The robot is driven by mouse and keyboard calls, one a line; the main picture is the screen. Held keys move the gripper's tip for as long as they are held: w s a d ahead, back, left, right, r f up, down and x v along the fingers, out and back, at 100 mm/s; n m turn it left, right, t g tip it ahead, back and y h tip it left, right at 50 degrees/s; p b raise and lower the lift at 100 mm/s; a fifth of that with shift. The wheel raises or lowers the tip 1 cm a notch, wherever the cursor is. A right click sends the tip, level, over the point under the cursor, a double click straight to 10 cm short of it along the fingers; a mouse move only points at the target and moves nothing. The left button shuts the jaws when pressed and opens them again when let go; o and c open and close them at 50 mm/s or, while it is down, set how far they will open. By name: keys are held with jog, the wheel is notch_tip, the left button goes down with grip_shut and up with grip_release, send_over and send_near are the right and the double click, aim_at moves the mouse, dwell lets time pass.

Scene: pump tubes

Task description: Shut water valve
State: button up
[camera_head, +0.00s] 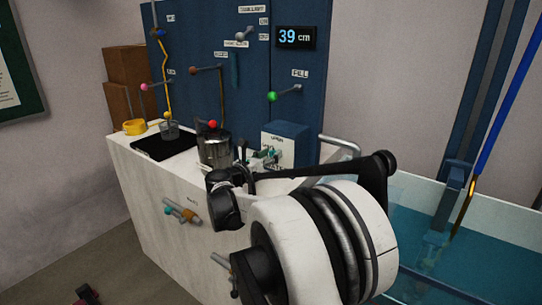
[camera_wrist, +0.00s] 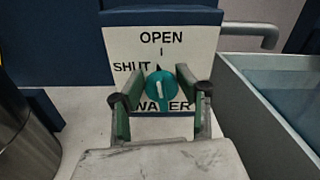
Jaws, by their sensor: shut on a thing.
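My gripper (camera_wrist: 162,94) is shut on the knob, with one finger on each side in the wrist view. In the head view my gripper (camera_head: 257,158) reaches the blue and white valve box (camera_head: 291,134), and my arm partly hides the knob and lettering.
A metal pot (camera_head: 214,151) with a red knob above stands left of the valve box. A display (camera_head: 295,38) on the blue back panel reads 39 cm.

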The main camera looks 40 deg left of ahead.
jog(key=n, duration=0.4)
jog(key=shift+a+f, duration=0.1)
jog(key=shift+a, duration=0.15)
jog(key=n, duration=0.4)
jog(key=shift+a+f+b, duration=0.15)
jog(key=shift+b, duration=0.2)
jog(key=n, duration=0.4)
jog(key=shift+a+f+n, duration=0.1)
jog(key=shift+f+n, duration=0.1)
jog(key=shift+n, duration=0.1)
jog(key=shift+f+n, duration=0.15)
jog(key=shift+n, duration=1.55)
jog(key=o, duration=1.2)
jog(key=shift+c, duration=0.2)
jog(key=shift+s, duration=0.1)
jog(key=s, duration=1.2)
jog(key=shift+d, duration=0.3)
